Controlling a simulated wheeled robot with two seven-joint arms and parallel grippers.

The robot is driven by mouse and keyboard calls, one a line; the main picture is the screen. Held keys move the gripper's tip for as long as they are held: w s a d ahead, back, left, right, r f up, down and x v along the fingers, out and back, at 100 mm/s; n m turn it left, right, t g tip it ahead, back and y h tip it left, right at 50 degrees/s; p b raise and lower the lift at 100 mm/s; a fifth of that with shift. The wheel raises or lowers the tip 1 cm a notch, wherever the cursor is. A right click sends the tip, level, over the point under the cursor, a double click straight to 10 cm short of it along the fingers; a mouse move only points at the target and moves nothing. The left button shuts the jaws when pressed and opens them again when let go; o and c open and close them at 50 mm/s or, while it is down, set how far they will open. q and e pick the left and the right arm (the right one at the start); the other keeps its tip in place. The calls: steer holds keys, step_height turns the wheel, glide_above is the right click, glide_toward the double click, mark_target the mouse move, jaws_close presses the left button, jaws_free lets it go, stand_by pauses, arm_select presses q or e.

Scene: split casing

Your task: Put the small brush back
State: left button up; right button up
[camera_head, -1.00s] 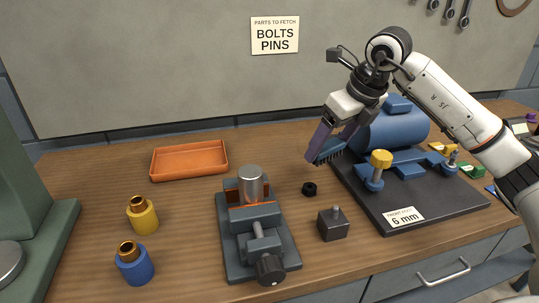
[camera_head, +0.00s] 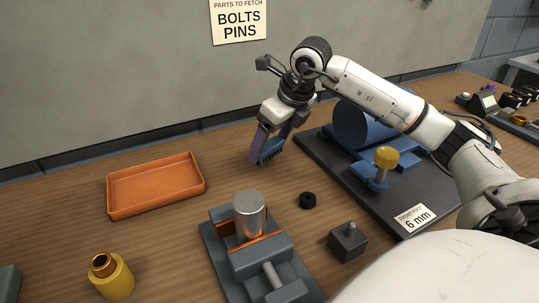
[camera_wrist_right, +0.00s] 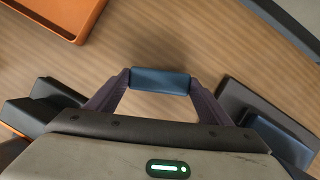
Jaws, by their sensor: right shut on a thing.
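The small brush (camera_head: 270,150) has a blue body with dark bristles pointing down. It is held above the table, between the orange tray and the dark base plate. My right gripper (camera_head: 268,143) is shut on it. In the right wrist view the blue brush back (camera_wrist_right: 160,80) spans the gap between the two purple fingers of my right gripper (camera_wrist_right: 158,88). Bare wood lies behind it in that view. My left gripper is in neither view.
An orange tray (camera_head: 155,187) lies empty at the left. A vise (camera_head: 262,252) holds a metal cylinder (camera_head: 250,212). A black ring (camera_head: 307,200) and a dark block (camera_head: 347,243) stand nearby. A blue casing (camera_head: 362,125) sits on the dark plate (camera_head: 325,160). A yellow bottle-like part (camera_head: 112,278) stands front left.

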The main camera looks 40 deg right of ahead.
mark_target(273, 147)
steer(key=shift+f, duration=1.65)
steer(key=shift+f, duration=0.15)
steer(key=o, duration=1)
steer(key=shift+r, duration=0.25)
steer(key=v, duration=1.1)
steer(key=shift+s+r, duration=0.15)
steer(key=shift+r, duration=0.25)
